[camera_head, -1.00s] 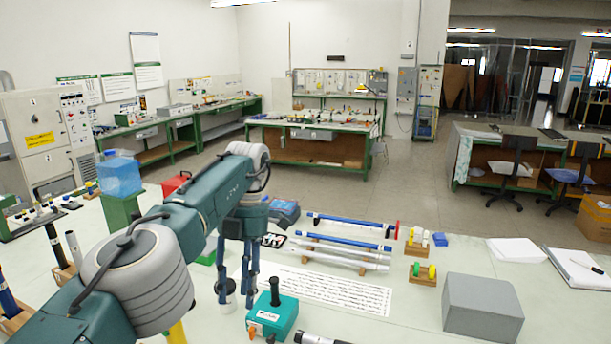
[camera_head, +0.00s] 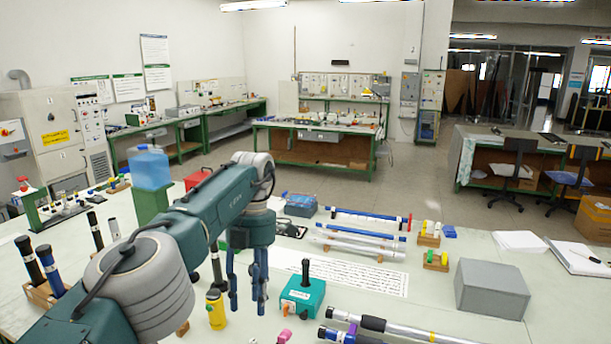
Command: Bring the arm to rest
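My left arm comes in from the lower left in the head view. Its teal gripper (camera_head: 247,298) points down over the pale worktable (camera_head: 440,300). Its two fingers are apart, with nothing visible between them. The gripper hangs just right of a yellow container (camera_head: 216,310) and left of a teal box with a black post (camera_head: 302,296). I cannot tell its exact height above the table. My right gripper is not in view.
Blue rods (camera_head: 365,214) and silver rods (camera_head: 350,246) lie behind and right of the gripper. A grey box (camera_head: 492,288) stands at the right. A black-and-silver rod (camera_head: 400,329) lies near the front. Upright dark rods (camera_head: 30,262) stand at the left.

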